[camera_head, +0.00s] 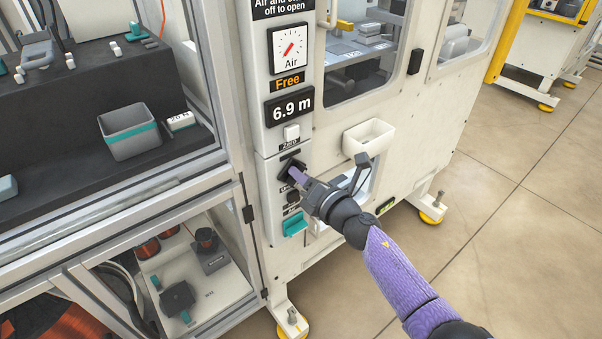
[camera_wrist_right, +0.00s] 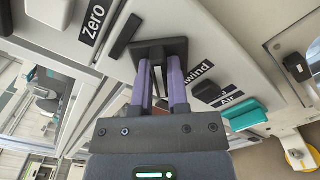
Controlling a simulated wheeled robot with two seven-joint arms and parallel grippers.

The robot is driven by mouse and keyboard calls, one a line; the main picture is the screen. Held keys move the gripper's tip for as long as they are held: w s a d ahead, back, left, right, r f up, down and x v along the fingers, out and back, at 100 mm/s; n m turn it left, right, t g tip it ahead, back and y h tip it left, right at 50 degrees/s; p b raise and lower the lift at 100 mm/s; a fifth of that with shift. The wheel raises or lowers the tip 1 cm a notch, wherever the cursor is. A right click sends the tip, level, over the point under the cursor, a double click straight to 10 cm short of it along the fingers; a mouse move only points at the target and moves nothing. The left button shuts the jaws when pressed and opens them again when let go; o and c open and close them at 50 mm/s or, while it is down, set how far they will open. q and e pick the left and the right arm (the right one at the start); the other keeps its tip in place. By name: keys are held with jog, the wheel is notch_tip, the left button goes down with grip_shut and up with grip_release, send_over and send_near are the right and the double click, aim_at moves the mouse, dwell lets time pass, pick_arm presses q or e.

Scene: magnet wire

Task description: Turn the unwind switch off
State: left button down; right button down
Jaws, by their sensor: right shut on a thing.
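The unwind switch (camera_head: 289,166) is a black part on a dark plate on the pale machine's control panel, below the Zero button. In the right wrist view its dark plate (camera_wrist_right: 170,47) lies at my fingertips, beside a partly hidden label ending in "wind". My right gripper (camera_head: 296,175) is shut on the switch, its purple fingers reaching it from the lower right. My left gripper is not in view.
Above are the white Zero button (camera_head: 291,132), a "6.9 m" display (camera_head: 291,107), an orange "Free" sign (camera_head: 288,82) and an air gauge (camera_head: 290,48). A teal air handle (camera_head: 294,226) sits below. A white bin (camera_head: 368,139) juts out at right. The right floor is clear.

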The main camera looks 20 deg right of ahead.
jog(key=m+p, duration=0.1)
jog(key=m, duration=0.7)
jog(key=shift+f+p, duration=0.15)
jog(key=shift+p, duration=0.25)
jog(key=shift+m, duration=0.5)
jog(key=c, duration=0.6)
grip_release()
jog(key=shift+d, duration=0.1)
